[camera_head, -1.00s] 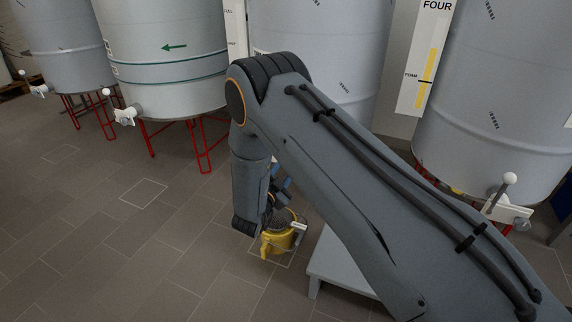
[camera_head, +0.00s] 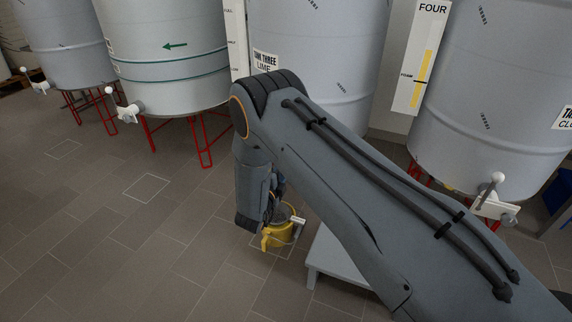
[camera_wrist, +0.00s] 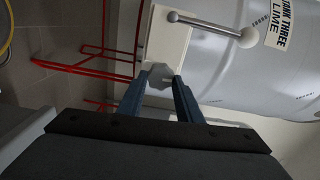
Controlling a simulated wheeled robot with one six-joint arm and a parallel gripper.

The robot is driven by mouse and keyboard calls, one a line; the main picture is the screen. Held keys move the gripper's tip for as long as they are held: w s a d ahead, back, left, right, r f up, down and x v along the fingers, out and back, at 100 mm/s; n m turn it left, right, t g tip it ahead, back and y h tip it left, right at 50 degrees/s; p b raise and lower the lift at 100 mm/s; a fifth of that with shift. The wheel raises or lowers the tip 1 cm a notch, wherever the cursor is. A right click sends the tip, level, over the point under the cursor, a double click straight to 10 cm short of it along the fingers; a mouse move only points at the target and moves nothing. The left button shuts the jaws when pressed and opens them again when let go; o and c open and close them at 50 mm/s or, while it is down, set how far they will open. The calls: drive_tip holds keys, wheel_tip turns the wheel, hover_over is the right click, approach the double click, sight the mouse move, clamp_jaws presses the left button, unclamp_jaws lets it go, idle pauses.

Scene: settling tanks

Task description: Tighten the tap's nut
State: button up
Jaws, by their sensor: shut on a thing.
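In the wrist view the tap (camera_wrist: 167,42) of the tank marked "TANK THREE LIME" (camera_wrist: 235,75) shows as a pale block, with a grey lever ending in a white ball. The tap's nut (camera_wrist: 159,74) is a light grey piece at the block's lower edge. My gripper (camera_wrist: 161,82) has its two blue fingers on either side of the nut and is shut on it. In the head view my arm hides this tap and nearly all of my gripper; tank three (camera_head: 325,60) shows behind the arm.
Red legs (camera_wrist: 85,68) stand near the tap. Other taps (camera_head: 126,111) (camera_head: 492,206) are on neighbouring tanks. The floor at left is clear.

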drive_tip(key=shift+m, duration=0.4)
drive_tip(key=o, duration=1)
drive_tip(key=shift+o, duration=0.2)
drive_tip(key=shift+s, duration=0.1)
drive_tip(key=p+v, duration=0.1)
drive_tip(key=v, duration=0.6)
drive_tip(key=shift+s+p, duration=0.3)
drive_tip(key=shift+p, duration=0.05)
drive_tip(key=shift+a, duration=0.1)
